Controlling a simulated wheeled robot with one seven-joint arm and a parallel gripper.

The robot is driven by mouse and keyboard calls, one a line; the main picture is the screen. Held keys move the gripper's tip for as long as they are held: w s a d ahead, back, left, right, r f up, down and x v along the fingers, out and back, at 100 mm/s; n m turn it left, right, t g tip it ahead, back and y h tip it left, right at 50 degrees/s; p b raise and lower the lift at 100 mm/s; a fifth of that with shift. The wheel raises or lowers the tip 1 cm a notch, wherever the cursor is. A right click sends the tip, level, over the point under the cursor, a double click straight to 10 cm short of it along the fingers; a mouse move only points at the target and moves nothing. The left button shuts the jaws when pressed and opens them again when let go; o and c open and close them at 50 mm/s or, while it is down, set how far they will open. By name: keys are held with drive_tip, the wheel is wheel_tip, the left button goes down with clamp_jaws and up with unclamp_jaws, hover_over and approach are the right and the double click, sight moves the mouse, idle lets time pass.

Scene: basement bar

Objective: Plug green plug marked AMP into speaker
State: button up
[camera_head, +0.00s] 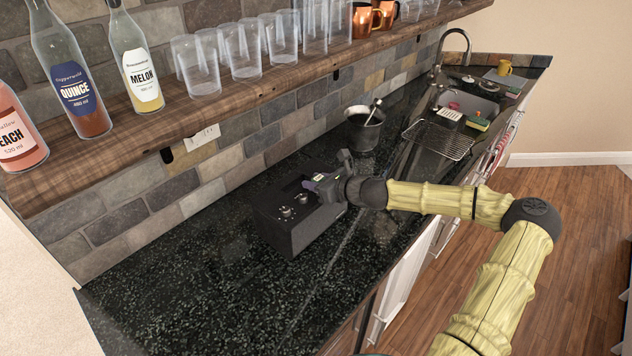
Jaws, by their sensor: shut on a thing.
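The speaker (293,232) is a black box on the dark speckled counter, with small knobs on its top. My gripper (317,184) is low over the right part of the speaker's top, near its back edge. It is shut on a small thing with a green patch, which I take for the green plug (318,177). A purple patch shows beside it at the fingers. The AMP mark cannot be read. The fingers and my wrist hide much of the plug and the speaker's top there. I cannot tell whether the plug is in a socket or above it.
A dark bucket (364,128) with a metal utensil stands behind my gripper. A wire rack (440,138) and a sink (467,100) lie farther back. A wooden shelf (290,76) with bottles and glasses overhangs the counter. The counter's front left (190,290) is clear.

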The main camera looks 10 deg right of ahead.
drive_tip(key=shift+s+f, duration=0.1)
drive_tip(key=shift+f, duration=0.3)
drive_tip(key=o, duration=1.1)
drive_tip(key=shift+f, duration=0.1)
drive_tip(key=shift+c, duration=0.2)
drive_tip(key=shift+a, duration=0.1)
drive_tip(key=shift+s, duration=0.1)
drive_tip(key=r+b+v, duration=0.1)
drive_tip(key=b+v, duration=0.1)
drive_tip(key=v, duration=1.5)
drive_tip(key=shift+d, duration=0.4)
